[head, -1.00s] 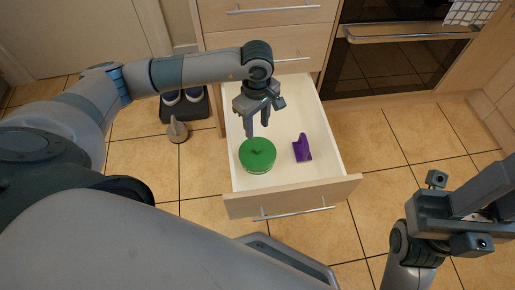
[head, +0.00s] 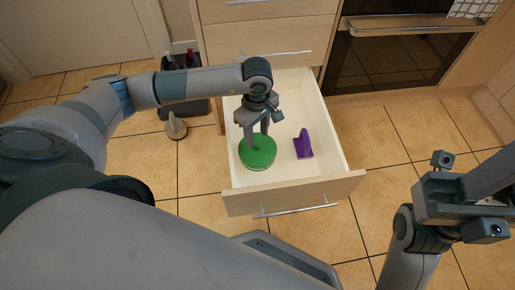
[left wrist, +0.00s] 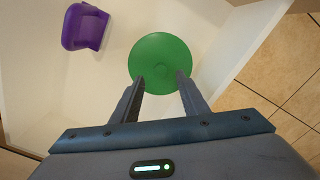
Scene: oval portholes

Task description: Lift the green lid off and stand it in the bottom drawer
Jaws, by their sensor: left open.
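The green lid (head: 258,153) is round and lies flat in the open bottom drawer (head: 295,190), toward its left front. It seems to sit on a container, which it mostly hides. My left gripper (head: 258,137) points down at the lid, with its open fingers at or just above the far part of the lid. In the left wrist view the lid (left wrist: 160,58) lies just beyond the two spread fingertips (left wrist: 160,83); I cannot tell if they touch it. My right gripper (head: 465,205) is at the lower right, outside the drawer, and its jaws are not clear.
A purple holder (head: 303,145) with an upright part stands in the drawer right of the lid; it also shows in the left wrist view (left wrist: 85,27). The drawer floor behind it is clear. A grey cone-shaped thing (head: 176,127) stands on the tiles left of the drawer.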

